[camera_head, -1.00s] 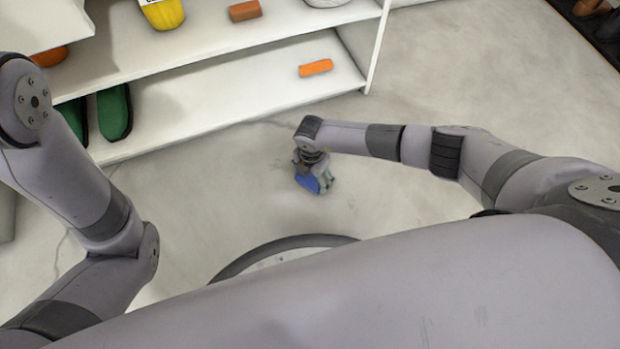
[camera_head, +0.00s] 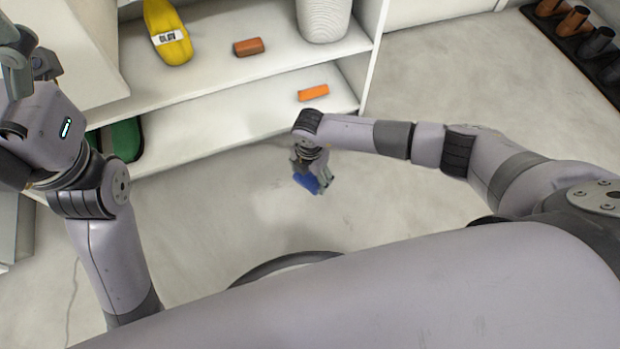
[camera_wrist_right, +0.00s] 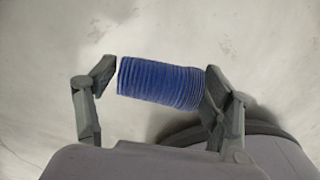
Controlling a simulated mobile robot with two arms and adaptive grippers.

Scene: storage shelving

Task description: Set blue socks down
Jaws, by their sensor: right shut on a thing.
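The blue socks (camera_head: 308,183) are a small rolled bundle held above the pale floor in front of the shelving. My right gripper (camera_head: 312,178) points down and is shut on them. In the right wrist view the blue socks (camera_wrist_right: 160,83) are a ribbed roll lying crosswise between the two fingers of my right gripper (camera_wrist_right: 162,80). The floor shows beyond them. At the upper left of the head view, greyish parts of my left gripper (camera_head: 17,68) show at the picture's edge; its fingertips are not clear.
White shelving (camera_head: 210,118) stands ahead. Its upper shelf holds a yellow item (camera_head: 167,30), a brown block (camera_head: 249,47) and a white ribbed container (camera_head: 323,18). The lower shelf holds an orange block (camera_head: 313,92) and green footwear (camera_head: 126,138). A dark rack with shoes (camera_head: 574,20) is at upper right. Floor between is clear.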

